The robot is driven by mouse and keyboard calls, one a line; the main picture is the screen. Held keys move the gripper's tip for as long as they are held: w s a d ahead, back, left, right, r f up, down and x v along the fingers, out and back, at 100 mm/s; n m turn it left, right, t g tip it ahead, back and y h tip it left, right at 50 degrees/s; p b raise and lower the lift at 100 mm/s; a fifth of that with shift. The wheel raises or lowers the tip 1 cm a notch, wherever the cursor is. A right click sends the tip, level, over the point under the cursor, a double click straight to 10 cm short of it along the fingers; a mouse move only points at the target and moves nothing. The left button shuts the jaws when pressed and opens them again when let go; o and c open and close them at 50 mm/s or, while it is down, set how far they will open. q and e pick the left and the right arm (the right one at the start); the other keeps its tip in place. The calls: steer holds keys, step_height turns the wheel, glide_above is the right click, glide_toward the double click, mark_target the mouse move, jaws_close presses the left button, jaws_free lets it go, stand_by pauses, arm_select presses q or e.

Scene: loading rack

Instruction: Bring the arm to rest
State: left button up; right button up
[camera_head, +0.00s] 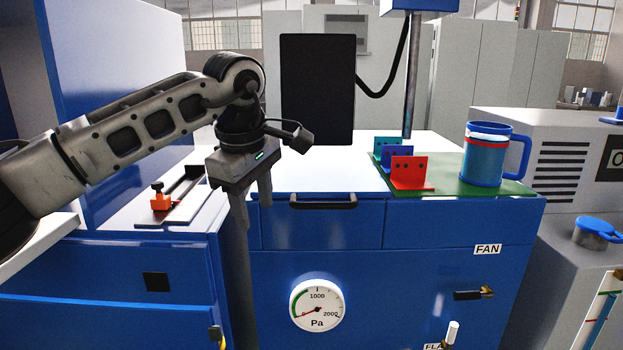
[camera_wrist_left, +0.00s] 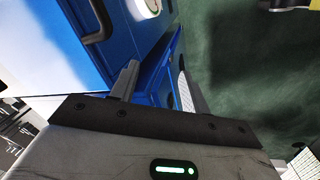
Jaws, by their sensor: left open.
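My left arm comes in from the left in the head view. Its gripper (camera_head: 255,207) hangs with the fingers pointing down, in front of the blue cabinet (camera_head: 390,225) and left of its drawer handle. The two fingers are apart with nothing between them. In the left wrist view the open gripper (camera_wrist_left: 158,82) also shows empty, with the blue cabinet front and dark green floor beyond. My right gripper is not in view.
The cabinet's white top is mostly clear. Red and blue brackets (camera_head: 411,174) and a blue mug (camera_head: 484,155) stand on a green mat at right. A black handle (camera_head: 323,203) and a pressure gauge (camera_head: 317,305) are on the front. An orange clamp (camera_head: 161,200) sits at left.

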arm_select(q)
steer(key=s+d+f+n+g+h, duration=0.1)
steer(key=s+d+f+g+h, duration=0.1)
steer(key=s+d+f+h, duration=0.4)
steer(key=s+d+f+g+h, duration=0.1)
steer(key=s+d+f+g, duration=0.1)
steer(key=d+f, duration=0.35)
steer(key=s+d+r+n+h, duration=0.3)
steer(key=s+d+n+h, duration=0.4)
steer(key=n+h, duration=0.55)
steer(key=w+a+f+n+t+y, duration=0.1)
steer(key=a+f+n+t+y, duration=0.55)
steer(key=n, duration=0.95)
steer(key=w+a+f+n+t+y, duration=0.2)
steer(key=a+f+n+t+y, duration=0.2)
steer(key=a+f+n+t, duration=0.7)
steer(key=s+a+f+n+g+y, duration=0.3)
steer(key=s+f+n, duration=0.3)
steer(key=s+n, duration=0.1)
steer(key=s+a+f+n+g+y, duration=0.3)
steer(key=s+f+n, duration=0.4)
steer(key=n, duration=0.2)
steer(key=shift+s+a+f, duration=0.2)
steer(key=shift+s+a, duration=0.05)
steer(key=shift+a, duration=0.1)
